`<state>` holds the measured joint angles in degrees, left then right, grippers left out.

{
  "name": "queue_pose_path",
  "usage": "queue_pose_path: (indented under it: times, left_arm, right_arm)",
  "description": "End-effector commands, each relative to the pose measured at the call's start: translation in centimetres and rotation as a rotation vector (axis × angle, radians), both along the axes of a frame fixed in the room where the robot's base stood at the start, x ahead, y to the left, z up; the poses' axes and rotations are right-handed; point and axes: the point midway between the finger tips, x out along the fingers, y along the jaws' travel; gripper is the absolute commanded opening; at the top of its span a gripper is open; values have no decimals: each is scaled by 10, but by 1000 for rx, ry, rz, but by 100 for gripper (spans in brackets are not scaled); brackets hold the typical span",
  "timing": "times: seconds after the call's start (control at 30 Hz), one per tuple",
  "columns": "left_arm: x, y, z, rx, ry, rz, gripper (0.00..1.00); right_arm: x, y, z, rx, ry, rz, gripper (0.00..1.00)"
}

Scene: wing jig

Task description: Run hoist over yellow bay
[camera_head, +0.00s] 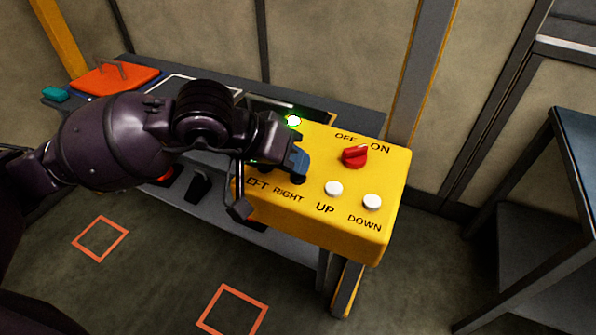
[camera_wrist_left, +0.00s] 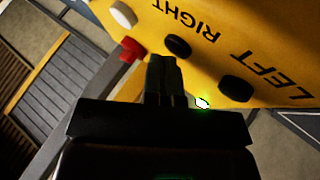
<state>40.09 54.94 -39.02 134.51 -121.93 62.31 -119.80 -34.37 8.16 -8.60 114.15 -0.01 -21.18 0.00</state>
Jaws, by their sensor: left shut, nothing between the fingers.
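A yellow control box (camera_head: 310,215) has a red OFF/ON knob (camera_head: 355,156) turned toward ON, and a lit green lamp (camera_head: 293,121). Its white UP button (camera_head: 334,188) and white DOWN button (camera_head: 372,201) are in the open. The black LEFT button (camera_wrist_left: 236,88) is farther right. No hoist or yellow bay shows.
A grey bench (camera_head: 350,115) with an orange case (camera_head: 115,78) stands behind the box. A dark shelf unit (camera_head: 550,215) is at the right. Orange outlined squares (camera_head: 233,310) mark the floor. An upright post (camera_head: 420,75) rises behind the box.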

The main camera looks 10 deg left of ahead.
Motion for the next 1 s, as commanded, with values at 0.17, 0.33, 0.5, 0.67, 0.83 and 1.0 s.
queue_pose_path:
  times: [0.17,0.33,0.5,0.67,0.83,1.0]
  left_arm:
    - [0,0,-1,1,1,1,0]
    - [0,0,-1,1,1,1,0]
    - [0,0,2,1,1,0,0]
    - [0,0,10,0,-1,-1,0]
    - [0,0,17,1,-1,0,0]
    - [0,0,17,0,0,0,0]
  right_arm:
    - [0,0,0,0,0,0,0]
    - [0,0,0,0,0,0,0]
    - [0,0,1,0,-1,0,0]
    - [1,0,3,0,-3,0,0]
    - [1,0,5,0,-6,0,0]
    - [1,0,5,0,-5,0,0]
